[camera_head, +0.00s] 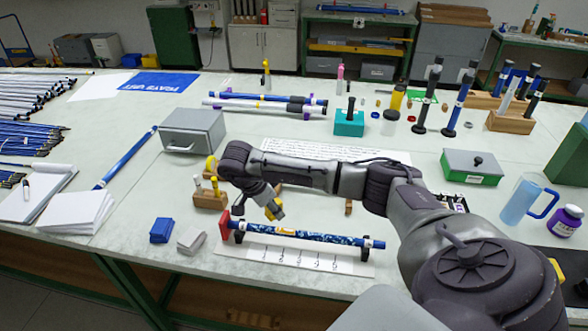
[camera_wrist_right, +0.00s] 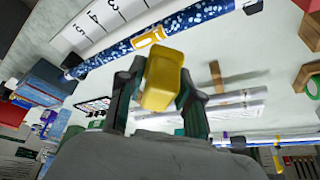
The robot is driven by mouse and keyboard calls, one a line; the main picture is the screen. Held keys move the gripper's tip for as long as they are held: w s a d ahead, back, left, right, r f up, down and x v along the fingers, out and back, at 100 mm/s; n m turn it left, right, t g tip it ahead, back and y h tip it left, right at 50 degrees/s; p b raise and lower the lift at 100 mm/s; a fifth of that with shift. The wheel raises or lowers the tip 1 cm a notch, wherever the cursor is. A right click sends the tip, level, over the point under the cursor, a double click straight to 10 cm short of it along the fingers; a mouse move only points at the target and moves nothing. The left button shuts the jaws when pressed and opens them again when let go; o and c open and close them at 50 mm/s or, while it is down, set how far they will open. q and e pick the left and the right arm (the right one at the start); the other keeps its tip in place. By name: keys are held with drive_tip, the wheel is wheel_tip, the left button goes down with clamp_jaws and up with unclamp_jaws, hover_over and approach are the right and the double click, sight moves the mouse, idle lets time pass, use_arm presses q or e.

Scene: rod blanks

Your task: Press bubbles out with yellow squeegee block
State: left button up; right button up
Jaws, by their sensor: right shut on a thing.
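My right gripper (camera_head: 274,209) is shut on the yellow squeegee block (camera_wrist_right: 163,80), which sits between its two fingers in the right wrist view. In the head view the gripper is just above and behind a dark blue patterned rod blank (camera_head: 325,238). The rod lies level on a white support with a numbered scale (camera_head: 293,257) in front. An orange-yellow label (camera_wrist_right: 149,38) is on the rod, and the block's end appears close to it in the right wrist view. I cannot tell whether the block touches the rod. My left gripper is not in view.
A red stop (camera_head: 225,225) stands at the rod's left end. Blue (camera_head: 161,230) and grey (camera_head: 191,240) blocks lie left of it. A wooden holder (camera_head: 210,198) stands behind. A grey metal box (camera_head: 194,130), a green-sided box (camera_head: 471,167) and a blue mug (camera_head: 528,201) stand farther off.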

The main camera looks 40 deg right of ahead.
drive_tip(key=shift+r+p, duration=0.5)
drive_tip(key=shift+r, duration=0.75)
